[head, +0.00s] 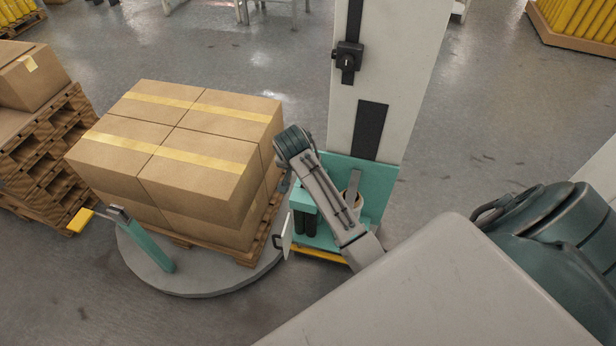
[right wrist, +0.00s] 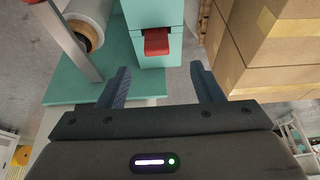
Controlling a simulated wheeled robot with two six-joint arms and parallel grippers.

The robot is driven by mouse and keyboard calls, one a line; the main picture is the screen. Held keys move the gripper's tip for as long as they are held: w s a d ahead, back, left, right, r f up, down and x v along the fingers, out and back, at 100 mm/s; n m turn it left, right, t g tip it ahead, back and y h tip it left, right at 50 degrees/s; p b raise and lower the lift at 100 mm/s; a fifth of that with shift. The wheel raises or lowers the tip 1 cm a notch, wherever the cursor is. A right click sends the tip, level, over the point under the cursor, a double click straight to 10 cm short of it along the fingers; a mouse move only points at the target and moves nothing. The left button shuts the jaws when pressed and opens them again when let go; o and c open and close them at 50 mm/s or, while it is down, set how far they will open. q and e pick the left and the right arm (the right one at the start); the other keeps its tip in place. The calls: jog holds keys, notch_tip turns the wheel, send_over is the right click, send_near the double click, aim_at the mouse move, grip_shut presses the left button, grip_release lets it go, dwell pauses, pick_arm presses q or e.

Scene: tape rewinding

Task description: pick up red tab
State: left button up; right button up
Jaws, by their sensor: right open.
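The red tab (right wrist: 157,42) shows in the right wrist view, sticking out from the front of a teal housing (right wrist: 150,14). My right gripper (right wrist: 160,68) is open, with its two blue-grey fingers spread. In that picture the tab lies just beyond the fingertips, between their lines, and nothing is held. Whether the fingers are level with the tab in depth I cannot tell. In the head view my right arm reaches over the teal machine base (head: 375,190); the red tab is hidden there. My left gripper is not in view.
Taped cartons (head: 170,150) stand on a pallet on a round grey turntable (head: 190,282), close to my right arm; they also show in the right wrist view (right wrist: 265,45). A film roll (right wrist: 85,22) stands left of the housing. A tall pale column (head: 385,75) rises behind.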

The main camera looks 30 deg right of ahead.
jog(key=x, duration=0.4)
jog(key=shift+f, duration=0.2)
jog(key=x, duration=0.1)
jog(key=p+x, duration=0.1)
jog(key=x, duration=0.1)
jog(key=p+x, duration=0.1)
jog(key=x, duration=0.1)
jog(key=shift+s+d+r, duration=0.1)
jog(key=shift+s+d, duration=0.1)
jog(key=shift+d, duration=0.05)
jog(key=shift+w+f, duration=0.1)
jog(key=shift+f, duration=0.15)
jog(key=c, duration=1.3)
jog(key=shift+r, duration=0.1)
notch_tip(320, 180, up, 10)
jog(key=shift+f+b, duration=0.1)
jog(key=shift+b, duration=0.8)
